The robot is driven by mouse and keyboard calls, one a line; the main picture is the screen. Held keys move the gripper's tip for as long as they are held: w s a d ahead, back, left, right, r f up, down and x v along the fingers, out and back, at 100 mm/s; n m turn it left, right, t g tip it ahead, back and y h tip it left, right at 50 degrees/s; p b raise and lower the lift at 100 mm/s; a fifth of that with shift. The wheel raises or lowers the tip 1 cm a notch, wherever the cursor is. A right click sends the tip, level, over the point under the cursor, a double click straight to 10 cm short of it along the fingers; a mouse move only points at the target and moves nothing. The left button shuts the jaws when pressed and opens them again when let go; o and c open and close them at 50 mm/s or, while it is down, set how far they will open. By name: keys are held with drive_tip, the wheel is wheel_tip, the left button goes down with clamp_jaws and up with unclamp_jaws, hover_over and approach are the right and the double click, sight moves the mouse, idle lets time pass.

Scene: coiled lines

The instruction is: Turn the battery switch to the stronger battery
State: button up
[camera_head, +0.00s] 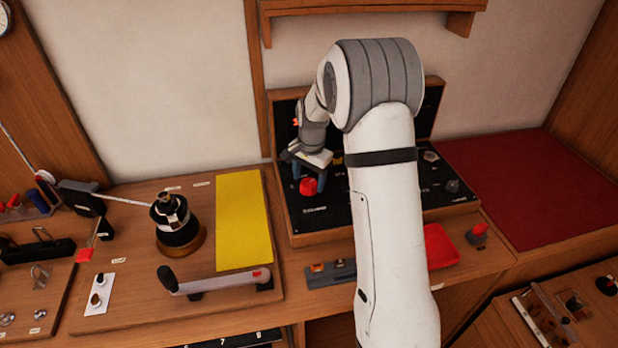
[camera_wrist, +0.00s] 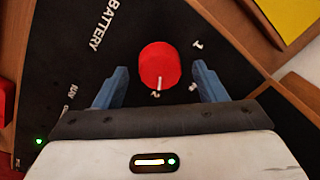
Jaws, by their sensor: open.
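The battery switch is a round red knob (camera_head: 309,186) on a black panel (camera_head: 335,218) marked BATTERY. In the wrist view the red knob (camera_wrist: 158,62) has a white pointer line at its lower edge, toward a mark that looks like 2. A 1 stands at its upper right, and another mark at its lower right is unclear. My gripper (camera_head: 308,178) is open over the knob. In the wrist view its blue fingers (camera_wrist: 160,70) stand on either side of the knob, with a gap on each side. I cannot make out any battery readings.
My arm hides part of the panel in the head view. A green light (camera_wrist: 38,141) shows at the panel's lower left in the wrist view. A yellow sheet (camera_head: 243,220) and a grey lever (camera_head: 215,283) lie left; a red tray (camera_head: 440,247) sits right.

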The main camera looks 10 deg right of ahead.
drive_tip(key=shift+f, duration=0.45)
drive_tip(key=shift+c, duration=0.4)
drive_tip(key=c, duration=0.9)
